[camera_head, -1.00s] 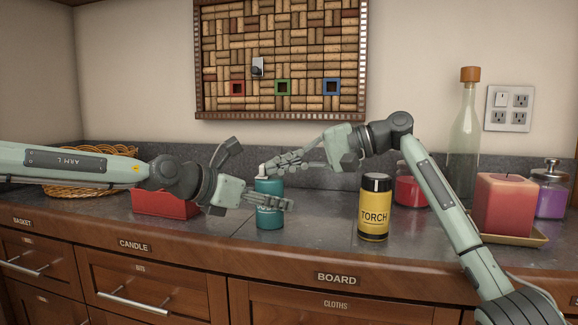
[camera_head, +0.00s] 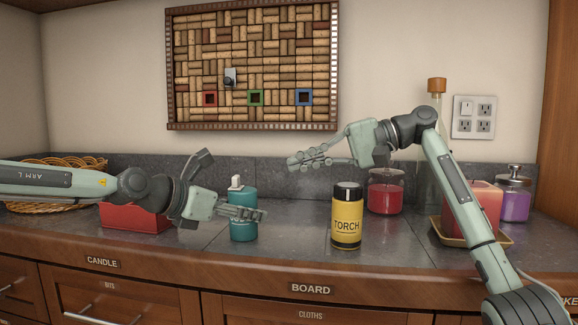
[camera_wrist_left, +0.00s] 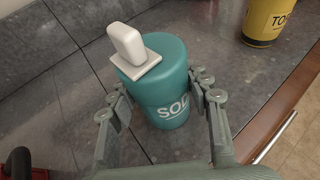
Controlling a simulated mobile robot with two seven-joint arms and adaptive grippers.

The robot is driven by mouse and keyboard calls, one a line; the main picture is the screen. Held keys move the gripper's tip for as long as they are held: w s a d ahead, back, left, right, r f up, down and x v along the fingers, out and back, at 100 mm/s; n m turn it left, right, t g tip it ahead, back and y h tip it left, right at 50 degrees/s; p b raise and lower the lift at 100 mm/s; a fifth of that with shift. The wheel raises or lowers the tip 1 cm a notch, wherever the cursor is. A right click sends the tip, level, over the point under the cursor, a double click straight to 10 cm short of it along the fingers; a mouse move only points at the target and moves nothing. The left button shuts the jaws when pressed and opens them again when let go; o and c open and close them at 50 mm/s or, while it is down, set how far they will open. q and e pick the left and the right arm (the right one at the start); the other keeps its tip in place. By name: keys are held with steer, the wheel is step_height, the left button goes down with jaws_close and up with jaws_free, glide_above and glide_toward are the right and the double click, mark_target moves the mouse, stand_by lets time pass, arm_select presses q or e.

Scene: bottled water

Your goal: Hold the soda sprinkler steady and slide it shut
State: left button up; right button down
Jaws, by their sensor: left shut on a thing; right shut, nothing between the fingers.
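The soda sprinkler is an upright teal canister (camera_head: 243,230) on the counter; part of its "SOD" lettering shows in the left wrist view (camera_wrist_left: 172,112). A white slider (camera_wrist_left: 127,45) with a raised knob sits off-centre on its top, toward the left of the wrist view; it also shows in the head view (camera_head: 236,182). I cannot tell whether an opening is covered. My left gripper (camera_head: 240,214) is shut around the canister's body, one finger on each side (camera_wrist_left: 161,88). My right gripper (camera_head: 308,160) is shut and empty, up and right of the sprinkler, apart from it.
A yellow torch canister (camera_head: 347,217) stands right of the sprinkler. Behind it are a red jar (camera_head: 385,192), a candle (camera_head: 487,205) on a tray and a purple jar (camera_head: 513,200). A red bin (camera_head: 130,218) and basket (camera_head: 40,208) are left. Counter between sprinkler and torch is clear.

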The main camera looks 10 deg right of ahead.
arm_select(q)
steer(key=o, duration=1.1)
steer(key=shift+o, duration=0.2)
